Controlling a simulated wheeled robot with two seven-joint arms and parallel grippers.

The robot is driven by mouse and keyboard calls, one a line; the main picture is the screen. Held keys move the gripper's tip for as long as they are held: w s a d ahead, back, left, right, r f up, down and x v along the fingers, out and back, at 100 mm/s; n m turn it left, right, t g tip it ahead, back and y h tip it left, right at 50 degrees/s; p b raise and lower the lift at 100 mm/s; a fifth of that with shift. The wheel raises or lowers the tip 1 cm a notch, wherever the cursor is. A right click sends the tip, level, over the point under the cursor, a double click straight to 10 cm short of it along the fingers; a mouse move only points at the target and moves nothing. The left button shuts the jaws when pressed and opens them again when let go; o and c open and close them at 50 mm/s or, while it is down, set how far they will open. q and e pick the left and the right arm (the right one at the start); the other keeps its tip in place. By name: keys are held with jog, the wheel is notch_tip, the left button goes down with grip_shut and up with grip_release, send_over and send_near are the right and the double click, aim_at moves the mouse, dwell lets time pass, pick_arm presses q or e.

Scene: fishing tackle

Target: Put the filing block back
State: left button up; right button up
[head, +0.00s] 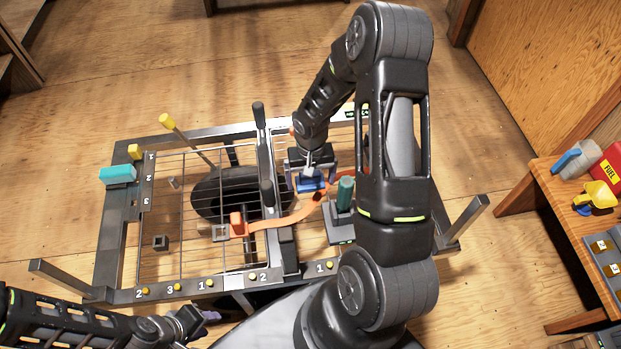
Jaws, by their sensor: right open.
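A small blue block (311,182) is at my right gripper (312,187), over the right part of the metal frame. The gripper's fingers are open around or just above it; I cannot tell if they touch it. A cyan block (118,174) sits on the left rail of the frame (120,240). I cannot tell for sure which block is the filing block. My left gripper (203,317) is low at the front, below the frame's front rail; its fingers are too small and dark to read.
An orange curved strap (290,215) with an orange end piece crosses the frame. A green-handled post (345,193) stands close to my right arm. Dark upright levers (262,150) rise mid-frame. At right, a wooden table (545,195) holds a red fuel can (608,165) and a yellow scoop (600,195).

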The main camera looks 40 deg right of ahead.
notch_tip(320, 180, up, 12)
jog(key=shift+f+p, duration=0.15)
jog(key=shift+p, duration=0.15)
dwell(0.6)
